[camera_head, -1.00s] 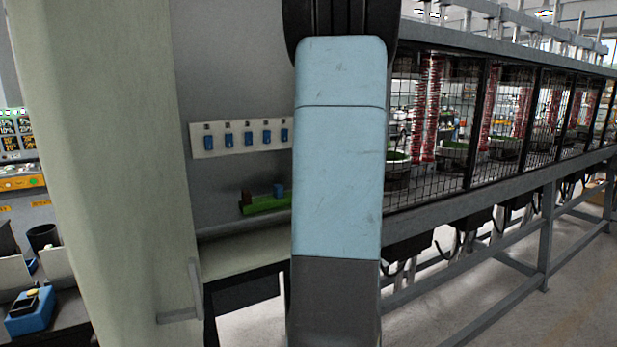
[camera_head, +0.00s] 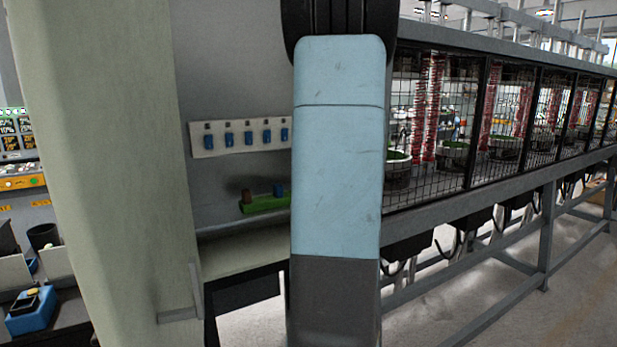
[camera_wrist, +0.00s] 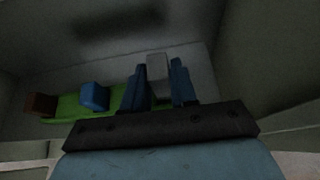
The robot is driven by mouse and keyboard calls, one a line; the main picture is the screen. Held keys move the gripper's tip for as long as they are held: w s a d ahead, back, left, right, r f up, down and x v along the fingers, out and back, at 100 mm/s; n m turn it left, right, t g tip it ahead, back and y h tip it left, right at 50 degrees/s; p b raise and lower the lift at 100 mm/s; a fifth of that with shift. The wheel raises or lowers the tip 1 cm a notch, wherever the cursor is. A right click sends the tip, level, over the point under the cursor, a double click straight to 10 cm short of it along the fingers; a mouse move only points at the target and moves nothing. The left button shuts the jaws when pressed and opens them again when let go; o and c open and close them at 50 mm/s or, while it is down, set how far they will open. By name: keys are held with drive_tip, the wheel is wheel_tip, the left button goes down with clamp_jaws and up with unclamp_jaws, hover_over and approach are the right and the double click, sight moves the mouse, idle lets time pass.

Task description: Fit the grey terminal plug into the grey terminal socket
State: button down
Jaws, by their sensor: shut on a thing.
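In the wrist view my gripper (camera_wrist: 157,84) has its two blue fingers closed on a grey block, the grey terminal plug (camera_wrist: 157,68). The plug's top stands up between the fingertips. A green rack (camera_wrist: 68,106) lies behind and left of the fingers; I cannot tell whether the plug still touches it. A brown plug (camera_wrist: 41,104) and a blue plug (camera_wrist: 94,96) stand on the rack. In the head view my arm hides the gripper and the grey plug. I cannot make out the grey terminal socket in either view.
In the head view the green rack (camera_head: 262,204) sits on a ledge (camera_head: 235,254) against a grey back wall. A pale strip with several small blue parts (camera_head: 225,148) is fixed above it. A pale upright panel (camera_head: 95,180) stands left; a wire-mesh machine (camera_head: 455,120) stands right.

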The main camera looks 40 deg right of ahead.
drive_tip(key=shift+f, duration=1.65)
idle(0.4)
drive_tip(key=c, duration=0.8)
unclamp_jaws()
drive_tip(key=shift+a, duration=0.1)
drive_tip(key=v, duration=1.4)
